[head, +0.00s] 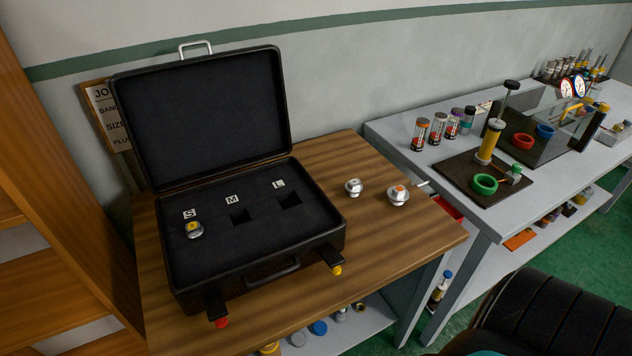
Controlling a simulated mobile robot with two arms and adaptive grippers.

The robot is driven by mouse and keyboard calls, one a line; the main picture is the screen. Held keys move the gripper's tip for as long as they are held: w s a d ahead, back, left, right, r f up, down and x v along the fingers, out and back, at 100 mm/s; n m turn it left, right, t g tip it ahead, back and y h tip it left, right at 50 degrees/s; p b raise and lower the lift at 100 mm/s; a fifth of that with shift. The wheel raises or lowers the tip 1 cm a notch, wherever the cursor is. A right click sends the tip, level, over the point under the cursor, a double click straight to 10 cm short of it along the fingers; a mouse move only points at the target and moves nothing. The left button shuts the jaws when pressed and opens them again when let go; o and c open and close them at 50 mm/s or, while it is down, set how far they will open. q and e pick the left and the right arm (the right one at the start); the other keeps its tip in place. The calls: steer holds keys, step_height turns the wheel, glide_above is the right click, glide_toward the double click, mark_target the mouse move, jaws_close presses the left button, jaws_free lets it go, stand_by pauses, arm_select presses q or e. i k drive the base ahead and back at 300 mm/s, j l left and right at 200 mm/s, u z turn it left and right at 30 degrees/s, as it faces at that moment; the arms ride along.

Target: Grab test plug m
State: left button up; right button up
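Two silver test plugs stand on the wooden table right of the open black case. I see no letter on either, so I cannot read which is m; the smaller looks like the medium size. A third plug with a yellow centre (194,230) sits in the S slot of the case. The slots under M and L are empty. Neither gripper is in view.
The black case (318,217) lies open on the wooden table (400,255), its lid upright against the wall. Two black tabs stick out at its front. A grey bench (400,150) with cans, a pump and coloured rings stands right. A dark ribbed object fills the lower right.

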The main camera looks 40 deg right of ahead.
mark_target(354, 187)
steer(key=l+u, duration=0.2)
steer(key=l, duration=0.15)
steer(key=k+l+u, duration=0.25)
steer(key=l, duration=0.15)
steer(key=l+u, duration=0.2)
steer(key=l, duration=0.15)
steer(key=k+l+u, duration=0.2)
steer(key=i+l, duration=0.05)
steer(key=l, duration=0.05)
